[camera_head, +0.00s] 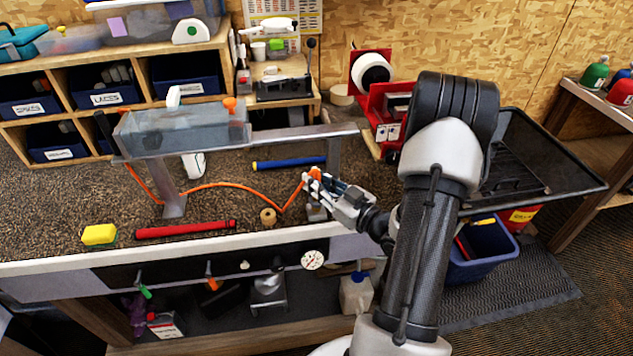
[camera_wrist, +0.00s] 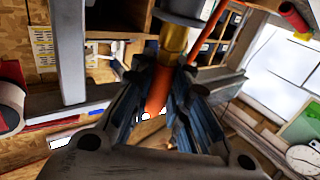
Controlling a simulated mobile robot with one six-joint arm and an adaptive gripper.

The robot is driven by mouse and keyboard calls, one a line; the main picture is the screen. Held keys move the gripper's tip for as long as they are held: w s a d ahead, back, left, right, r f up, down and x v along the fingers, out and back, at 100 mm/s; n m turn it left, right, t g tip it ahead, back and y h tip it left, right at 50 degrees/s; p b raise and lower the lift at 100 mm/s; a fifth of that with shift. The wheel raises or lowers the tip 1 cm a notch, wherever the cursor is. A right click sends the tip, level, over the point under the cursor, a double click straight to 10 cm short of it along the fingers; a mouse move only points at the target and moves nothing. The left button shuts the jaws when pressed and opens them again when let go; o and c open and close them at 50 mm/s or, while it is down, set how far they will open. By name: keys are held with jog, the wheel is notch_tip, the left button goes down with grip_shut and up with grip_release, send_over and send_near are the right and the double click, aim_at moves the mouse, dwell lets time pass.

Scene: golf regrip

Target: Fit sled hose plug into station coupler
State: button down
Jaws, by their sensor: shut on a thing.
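My gripper (camera_head: 317,182) is at the right part of the bench, below the metal rail. In the wrist view its blue-grey fingers (camera_wrist: 168,95) are shut around the orange end of the sled hose plug (camera_wrist: 158,92). A brass part (camera_wrist: 173,45) lies beyond the fingers and meets or overlaps a grey round body (camera_wrist: 185,12), perhaps the station coupler. I cannot tell whether they are joined. The orange hose (camera_head: 225,185) runs from the clear sled box (camera_head: 180,130) on the rail to my gripper. The fingers hide much of the plug in the head view.
A blue rod (camera_head: 290,163) lies behind the hose and a red rod (camera_head: 185,230) in front. A yellow sponge (camera_head: 99,235) and a small tan spool (camera_head: 268,217) sit on the bench. The rail's upright (camera_head: 172,190) stands left. A red machine (camera_head: 385,105) is behind right.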

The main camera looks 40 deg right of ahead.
jog(key=c, duration=1.5)
grip_release()
jog(key=shift+o, duration=0.2)
jog(key=s, duration=1.2)
jog(key=shift+d, duration=0.45)
jog(key=shift+w+f, duration=0.1)
